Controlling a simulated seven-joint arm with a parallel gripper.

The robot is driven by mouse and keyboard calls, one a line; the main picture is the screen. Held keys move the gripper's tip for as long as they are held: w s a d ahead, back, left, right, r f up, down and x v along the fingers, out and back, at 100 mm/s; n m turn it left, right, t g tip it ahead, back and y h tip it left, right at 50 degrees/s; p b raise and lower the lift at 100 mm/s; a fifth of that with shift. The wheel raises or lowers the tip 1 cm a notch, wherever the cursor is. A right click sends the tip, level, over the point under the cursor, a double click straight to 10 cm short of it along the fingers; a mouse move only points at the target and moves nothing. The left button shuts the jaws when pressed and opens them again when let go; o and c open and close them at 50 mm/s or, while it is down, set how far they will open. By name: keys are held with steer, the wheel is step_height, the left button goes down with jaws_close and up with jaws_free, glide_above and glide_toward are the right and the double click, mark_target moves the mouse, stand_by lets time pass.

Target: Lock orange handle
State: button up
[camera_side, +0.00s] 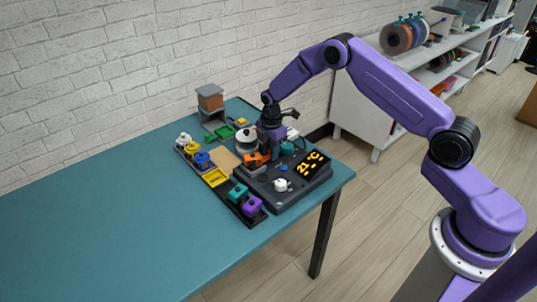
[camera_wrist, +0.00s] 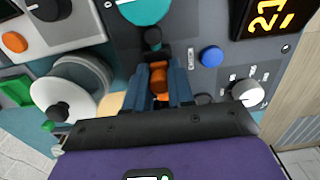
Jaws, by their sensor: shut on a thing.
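The orange handle (camera_wrist: 159,78) sits between the two blue-grey fingers of my gripper (camera_wrist: 161,88) in the wrist view. The gripper is shut on it, and the fingers hide its sides. In the side view, orange parts (camera_side: 252,159) show at the left edge of a dark grey panel box (camera_side: 297,197), beside my gripper (camera_side: 267,156). The gripper points down there and covers part of the handle. I cannot tell from these views whether the handle is locked.
A teal round part (camera_wrist: 144,10) lies near the handle. The teal table (camera_side: 110,225) is clear at left.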

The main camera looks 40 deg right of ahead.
mark_target(265, 158)
steer(key=shift+a, duration=1.35)
steer(key=o, duration=0.6)
steer(key=shift+r, duration=3.5)
